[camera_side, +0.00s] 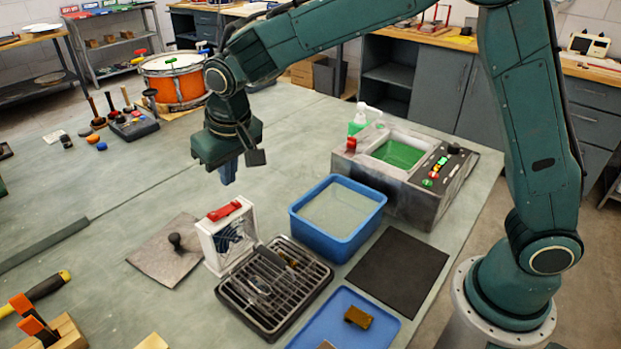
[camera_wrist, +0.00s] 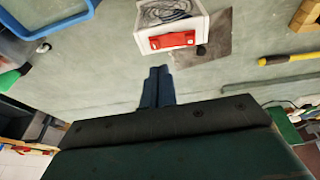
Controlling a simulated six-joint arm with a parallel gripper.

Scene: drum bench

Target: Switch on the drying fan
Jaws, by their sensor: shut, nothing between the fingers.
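The drying fan (camera_side: 226,236) is a small white square box with a dark fan grille, standing upright at the left end of a drying rack. A red rocker switch (camera_side: 224,211) sits on its top. In the wrist view the fan (camera_wrist: 162,15) is near the top, with the red switch (camera_wrist: 172,40) facing the camera. My gripper (camera_side: 227,172) is shut and empty, pointing down above the bench, behind the fan and higher than it. In the wrist view my gripper (camera_wrist: 158,74) shows its fingers together, apart from the switch. I cannot tell which way the switch is set.
The dark drying rack (camera_side: 305,296) holds metal parts. A blue water tub (camera_side: 303,236), a black mat (camera_side: 400,272) and a grey machine with buttons (camera_side: 437,199) stand to the right. A black knob (camera_side: 176,241) stands on a grey plate left of the fan. The bench behind the fan is clear.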

